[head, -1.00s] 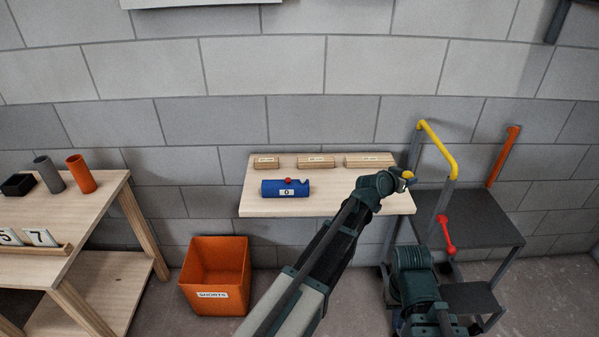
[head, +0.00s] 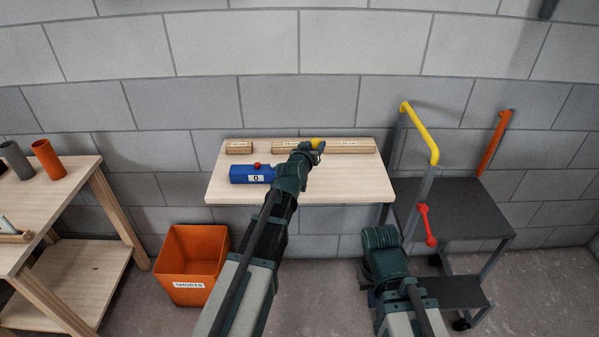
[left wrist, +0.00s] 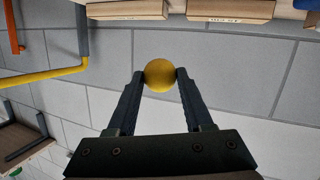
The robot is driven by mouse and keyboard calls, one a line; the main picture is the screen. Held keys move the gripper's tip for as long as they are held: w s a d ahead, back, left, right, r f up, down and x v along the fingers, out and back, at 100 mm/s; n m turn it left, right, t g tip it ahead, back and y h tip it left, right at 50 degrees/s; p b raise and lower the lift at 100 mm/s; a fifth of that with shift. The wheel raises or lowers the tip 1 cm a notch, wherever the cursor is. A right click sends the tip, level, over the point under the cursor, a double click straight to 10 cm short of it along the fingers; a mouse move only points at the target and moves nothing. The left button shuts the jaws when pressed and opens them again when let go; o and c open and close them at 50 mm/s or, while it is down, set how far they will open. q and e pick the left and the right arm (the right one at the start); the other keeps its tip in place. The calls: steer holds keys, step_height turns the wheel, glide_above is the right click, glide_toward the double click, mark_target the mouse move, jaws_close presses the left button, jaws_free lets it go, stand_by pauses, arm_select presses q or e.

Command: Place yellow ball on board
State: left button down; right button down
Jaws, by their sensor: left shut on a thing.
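The yellow ball (head: 316,142) is between the fingertips of my left gripper (head: 319,148), over the back part of the pale wooden board (head: 345,185). In the left wrist view the ball (left wrist: 160,75) sits between both fingertips of the gripper (left wrist: 160,78), with the grey wall behind it. I cannot tell how high it is above the board.
Wooden battens with labels (head: 239,147) lie along the board's back edge. A blue block (head: 240,174) marked 0, with a red knob, sits at the board's left. An orange bin (head: 190,262) stands below left; a dark cart (head: 465,208) with a yellow rail stands right.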

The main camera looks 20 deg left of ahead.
arm_select(q)
steer(key=s+a+n+y, duration=0.1)
steer(key=a, duration=0.4)
steer(key=shift+t, duration=0.3)
step_height(320, 180, down, 10)
steer(key=b, duration=1)
steer(key=shift+s+d+f+b, duration=0.1)
steer(key=shift+f+b, duration=0.05)
steer(key=shift+b, duration=0.25)
steer(key=shift+f, duration=0.1)
steer(key=shift+f, duration=0.15)
steer(key=shift+c, duration=1.5)
jaws_free()
